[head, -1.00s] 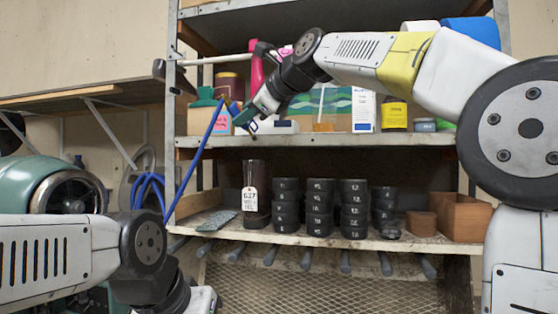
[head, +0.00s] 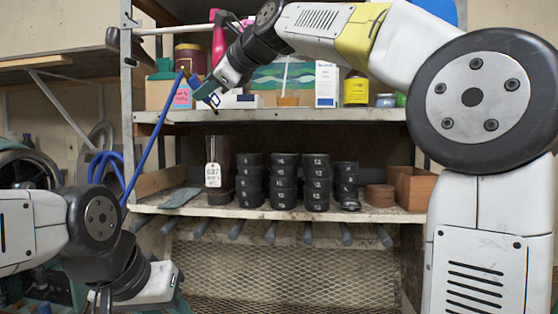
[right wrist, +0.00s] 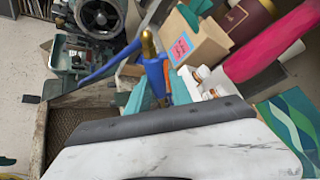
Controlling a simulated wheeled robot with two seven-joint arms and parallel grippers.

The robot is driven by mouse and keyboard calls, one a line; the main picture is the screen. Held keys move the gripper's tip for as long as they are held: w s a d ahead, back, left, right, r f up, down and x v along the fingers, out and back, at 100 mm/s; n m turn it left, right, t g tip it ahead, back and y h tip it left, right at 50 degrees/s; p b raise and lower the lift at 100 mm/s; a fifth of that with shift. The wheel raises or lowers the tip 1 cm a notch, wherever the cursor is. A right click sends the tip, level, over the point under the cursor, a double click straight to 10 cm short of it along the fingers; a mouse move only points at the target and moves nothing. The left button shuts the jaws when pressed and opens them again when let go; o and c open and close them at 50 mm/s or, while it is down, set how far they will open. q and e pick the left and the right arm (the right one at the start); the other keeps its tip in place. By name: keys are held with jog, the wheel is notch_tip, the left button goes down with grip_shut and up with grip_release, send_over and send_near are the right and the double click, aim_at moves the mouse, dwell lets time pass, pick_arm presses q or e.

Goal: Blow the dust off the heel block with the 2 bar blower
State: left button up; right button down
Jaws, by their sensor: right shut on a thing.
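The blue blower (right wrist: 155,72) with a brass tip shows in the right wrist view. In the head view, its blue hose (head: 152,150) hangs down to the left from my right gripper (head: 208,92). This gripper is shut on the blower, in front of the upper shelf. A tall dark block (head: 219,165) with a white tag reading 637 stands on the lower shelf, below the right gripper and apart from it. I cannot tell whether it is the heel block. My left gripper (head: 172,287) is low at the left; its fingers do not show clearly.
Stacks of numbered black pieces (head: 284,182) and a wooden box (head: 415,188) stand on the lower shelf (head: 300,213). The upper shelf (head: 290,115) holds a pink bottle (head: 219,38), cartons and a yellow tin (head: 356,90). A metal post (head: 127,100) borders the left side.

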jog(key=shift+d, duration=0.1)
jog(key=s+d, duration=0.2)
jog(key=d, duration=0.8)
jog(key=shift+s, duration=0.4)
